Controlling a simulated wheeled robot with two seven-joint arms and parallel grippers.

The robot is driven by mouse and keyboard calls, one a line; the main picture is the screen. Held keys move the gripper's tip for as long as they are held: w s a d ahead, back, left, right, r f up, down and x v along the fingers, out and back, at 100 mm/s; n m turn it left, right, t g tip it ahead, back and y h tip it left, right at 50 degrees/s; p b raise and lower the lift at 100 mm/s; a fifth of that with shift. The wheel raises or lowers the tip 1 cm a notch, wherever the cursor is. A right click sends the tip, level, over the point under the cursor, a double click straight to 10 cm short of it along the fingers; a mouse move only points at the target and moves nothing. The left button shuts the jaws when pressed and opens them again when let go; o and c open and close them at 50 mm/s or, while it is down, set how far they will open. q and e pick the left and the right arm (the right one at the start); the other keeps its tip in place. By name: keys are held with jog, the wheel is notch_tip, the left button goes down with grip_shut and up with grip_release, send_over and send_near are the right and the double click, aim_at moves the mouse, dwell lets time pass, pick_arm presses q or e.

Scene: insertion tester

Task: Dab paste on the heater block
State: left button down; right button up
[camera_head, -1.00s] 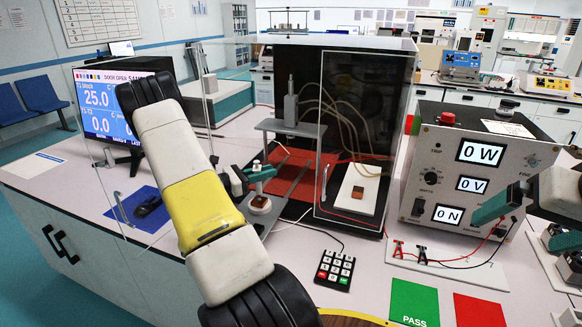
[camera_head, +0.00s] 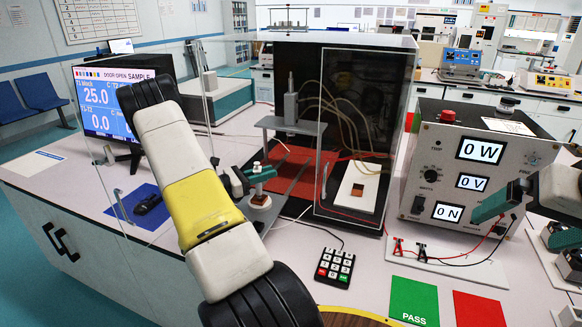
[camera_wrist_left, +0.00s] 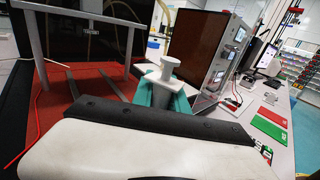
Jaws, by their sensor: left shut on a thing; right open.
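My left gripper (camera_head: 262,174) has teal fingers shut on a white knobbed piece (camera_wrist_left: 170,66), probably the paste dabber. It is upright in the left wrist view. A small round pale item with a brownish top (camera_head: 260,201) sits just below the fingers; I cannot tell whether they touch. A copper-coloured block (camera_head: 357,191), likely the heater block, lies on a white plate (camera_head: 349,207) inside the clear-walled enclosure, to the right of my left gripper. My right gripper (camera_head: 492,207) is open at the right, in front of the meter box. Paste is too small to make out.
A metal stand (camera_head: 290,126) rises over a red mat (camera_head: 290,170) beside the plate. Clear panels and a dark frame surround the plate. A keypad (camera_head: 335,268), green PASS card (camera_head: 414,300), red card (camera_head: 478,308) and meter box (camera_head: 440,180) stand nearby.

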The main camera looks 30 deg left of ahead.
pick_arm(q)
jog(key=shift+r, duration=0.1)
dwell(0.3)
jog(key=shift+r, duration=0.65)
jog(key=shift+r, duration=0.1)
jog(key=shift+r, duration=2.95)
